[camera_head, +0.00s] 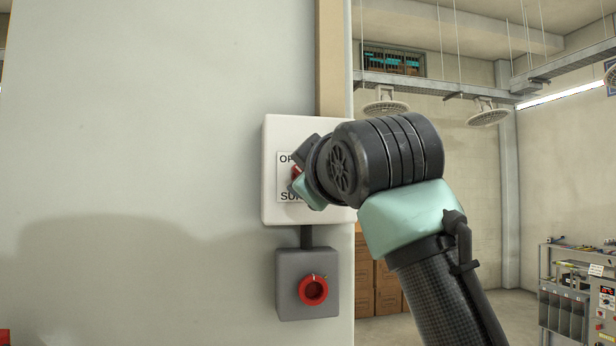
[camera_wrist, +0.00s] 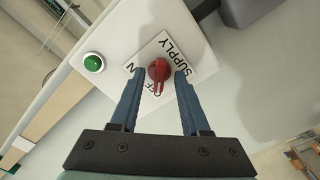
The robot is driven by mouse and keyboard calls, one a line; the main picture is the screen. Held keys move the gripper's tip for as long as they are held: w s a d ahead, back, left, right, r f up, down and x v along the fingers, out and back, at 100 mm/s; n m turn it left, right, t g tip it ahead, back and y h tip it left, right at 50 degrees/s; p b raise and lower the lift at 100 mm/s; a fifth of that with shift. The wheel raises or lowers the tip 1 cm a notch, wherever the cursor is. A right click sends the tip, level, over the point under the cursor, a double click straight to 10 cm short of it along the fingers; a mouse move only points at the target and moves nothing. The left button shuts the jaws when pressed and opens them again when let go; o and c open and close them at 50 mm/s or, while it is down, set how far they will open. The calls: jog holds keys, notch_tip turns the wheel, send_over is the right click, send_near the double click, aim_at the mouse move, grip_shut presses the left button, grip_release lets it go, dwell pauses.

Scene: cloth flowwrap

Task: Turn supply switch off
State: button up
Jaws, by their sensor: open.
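The supply switch is a red rotary knob (camera_wrist: 158,72) on a white label plate (camera_wrist: 152,48) marked SUPPLY, with ON and OFF lettering partly covered. In the wrist view my gripper (camera_wrist: 158,74) has its two blue fingers apart, one on each side of the knob. I cannot tell whether they touch it. In the head view the white switch box (camera_head: 290,130) is on the pale panel, and a small part of the red knob (camera_head: 296,172) shows beside my gripper (camera_head: 300,180). My wrist hides much of the box's right side. The knob's handle points toward the OFF lettering in the wrist view.
A green button (camera_wrist: 93,62) sits on the same box. The pale panel (camera_head: 130,130) left of the box is bare. Brown cartons (camera_head: 385,288) and a equipment rack (camera_head: 565,300) stand farther back at right.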

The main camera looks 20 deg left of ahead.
jog(key=b+v, duration=0.6)
jog(key=v, duration=0.7)
jog(key=shift+b, duration=0.4)
jog(key=s+d+f+m+t+h+b, duration=0.3)
jog(key=s+d+f+m+t+h, duration=0.7)
jog(key=m, duration=0.6)
notch_tip(320, 180, down, 4)
jog(key=shift+d+r+t+b, duration=0.15)
jog(key=shift+d+t+b, duration=0.3)
jog(key=shift+t, duration=0.75)
jog(key=shift+w, duration=0.1)
